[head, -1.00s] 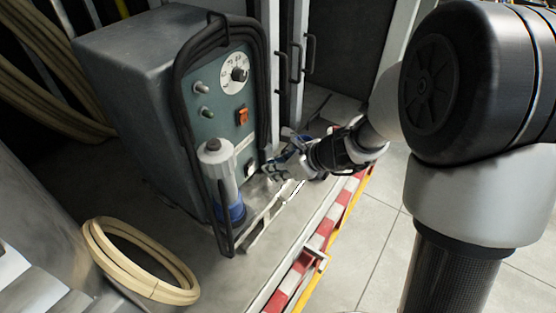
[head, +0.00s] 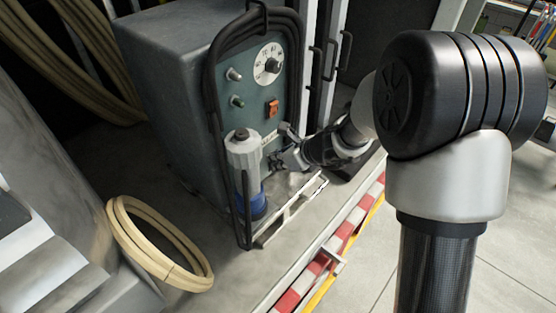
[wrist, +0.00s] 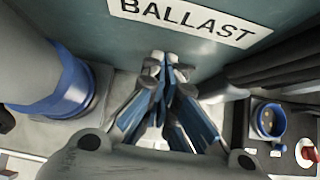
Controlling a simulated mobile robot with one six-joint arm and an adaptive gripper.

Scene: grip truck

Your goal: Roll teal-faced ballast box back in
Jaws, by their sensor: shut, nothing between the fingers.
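The ballast box (head: 180,70) is a large grey box with a teal front face (head: 258,108) carrying a dial, two knobs and an orange switch. It stands on the truck floor at upper left in the head view. In the wrist view its teal face (wrist: 80,25) with a BALLAST label (wrist: 190,18) fills the top. My gripper (head: 278,160) is at the lower part of that face, beside the grey bottle. In the wrist view my gripper (wrist: 163,62) is shut and empty, its fingertips at or very near the face below the label; contact cannot be told.
A grey bottle with a blue base (head: 245,170) stands before the face, left of my gripper. A low metal frame (head: 290,212) lies on the floor. A hose coil (head: 160,245) lies at lower left. The red-white striped edge (head: 330,250) borders the floor. Dark handles (head: 318,72) stand right.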

